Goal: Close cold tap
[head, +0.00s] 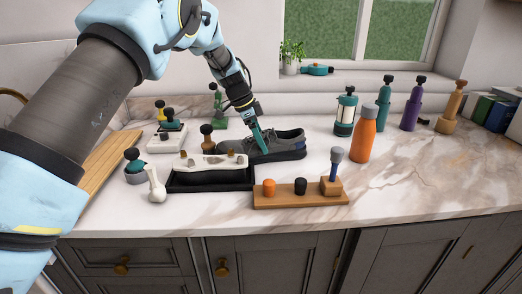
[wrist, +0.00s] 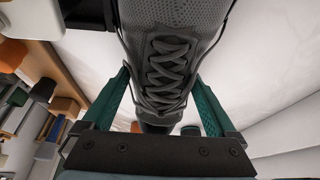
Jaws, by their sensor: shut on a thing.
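A grey shoe (head: 285,139) with dark laces sits on the marble counter, behind a black tray. My gripper (head: 258,142) reaches down onto the shoe from above. In the wrist view the shoe (wrist: 168,65) fills the space between the two teal fingers of my gripper (wrist: 158,100), which are shut on it. I cannot make out a cold tap for certain. A small grey fitting with a teal, dark-knobbed top (head: 134,166) stands at the left, and a similar teal-topped fitting (head: 170,125) stands farther back. Whether either is a tap I cannot tell.
The black tray (head: 210,184) holds a pale piece. A wooden block (head: 300,201) with an orange and a black knob lies in front. An orange bottle (head: 365,135) and several coloured bottles stand at right. The counter's front right (head: 410,190) is clear.

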